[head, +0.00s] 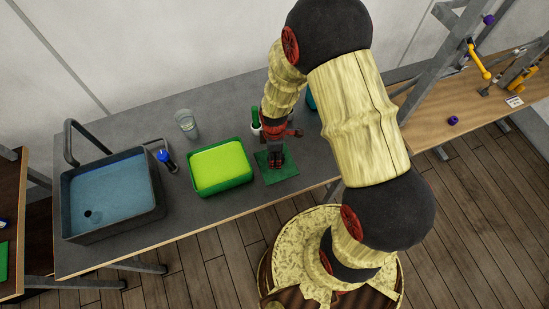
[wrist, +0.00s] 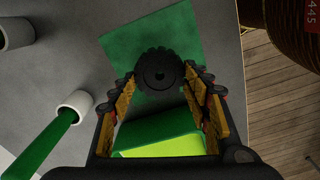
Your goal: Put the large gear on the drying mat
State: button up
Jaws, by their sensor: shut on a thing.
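The large gear (wrist: 160,70) is dark and toothed with a hole in its middle. My gripper (wrist: 159,77) is shut on it, one finger on each side. In the wrist view the gear overlaps the green drying mat (wrist: 125,42); I cannot tell whether it touches the mat or hangs just above. In the head view my gripper (head: 275,160) points down over the mat (head: 290,181), which lies on the grey table right of the green tray. The gear is hard to make out there against the dark fingers.
The green tray (head: 222,187) with bright yellow-green contents stands close to the left of the mat. Further left are a water-filled sink (head: 110,193) and a clear glass (head: 186,122). A white cup (wrist: 75,105) with a green handle in it stands near my gripper.

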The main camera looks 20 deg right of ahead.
jog(key=shift+w+d+f, duration=0.1)
jog(key=shift+w+f, duration=0.05)
jog(key=shift+f, duration=1.55)
jog(key=shift+f, duration=0.1)
jog(key=shift+f, duration=0.15)
jog(key=o, duration=1.2)
jog(key=shift+c, duration=0.2)
jog(key=shift+o, duration=0.5)
jog(key=shift+r, duration=0.2)
